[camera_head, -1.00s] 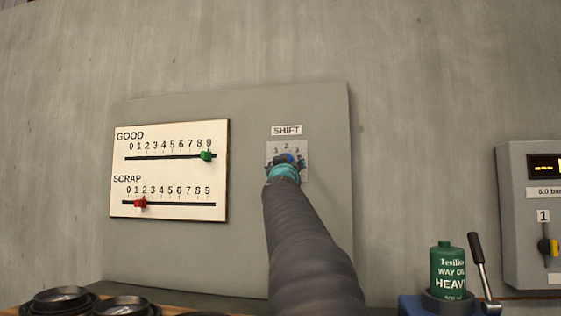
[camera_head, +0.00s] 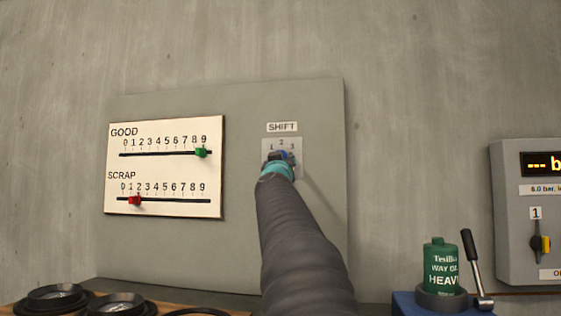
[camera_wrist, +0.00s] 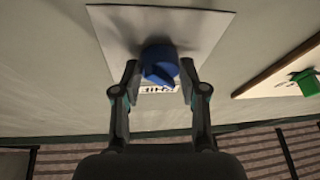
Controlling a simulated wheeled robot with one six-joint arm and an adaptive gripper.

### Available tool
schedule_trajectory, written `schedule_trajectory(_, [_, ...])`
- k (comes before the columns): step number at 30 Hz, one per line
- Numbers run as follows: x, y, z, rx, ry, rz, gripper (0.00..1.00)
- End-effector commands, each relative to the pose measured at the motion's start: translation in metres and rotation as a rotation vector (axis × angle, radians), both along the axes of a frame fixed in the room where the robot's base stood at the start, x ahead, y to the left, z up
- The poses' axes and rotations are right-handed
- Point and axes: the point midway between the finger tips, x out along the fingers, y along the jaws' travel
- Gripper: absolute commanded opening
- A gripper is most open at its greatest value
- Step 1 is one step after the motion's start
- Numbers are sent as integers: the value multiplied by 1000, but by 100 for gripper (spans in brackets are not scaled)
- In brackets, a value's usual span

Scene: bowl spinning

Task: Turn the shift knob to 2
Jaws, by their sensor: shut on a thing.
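The blue shift knob (camera_wrist: 159,66) sits on a pale plate (camera_wrist: 205,30) in the wrist view. In the head view the plate (camera_head: 297,144) shows the numbers 1, 2 and 3 under a SHIFT label (camera_head: 282,127). My gripper (camera_wrist: 158,80) is at the knob, with one finger on each side of it, shut on it. In the head view my gripper (camera_head: 281,160) and arm hide most of the knob. I cannot tell which number the knob points to.
Left of the plate is a white board (camera_head: 165,180) with a green GOOD slider (camera_head: 201,152) and a red SCRAP slider (camera_head: 135,200). A green oil bottle (camera_head: 444,266), a lever (camera_head: 474,262) and a grey control box (camera_head: 515,215) are at the right. Round black-rimmed items (camera_head: 50,298) lie lower left.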

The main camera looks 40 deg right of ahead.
Motion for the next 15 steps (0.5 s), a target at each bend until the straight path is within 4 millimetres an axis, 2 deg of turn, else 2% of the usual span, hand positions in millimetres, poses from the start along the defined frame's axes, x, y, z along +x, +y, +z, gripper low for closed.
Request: schedule_trajectory(15, [5, 4, -1, 247, -287, 1, 8])
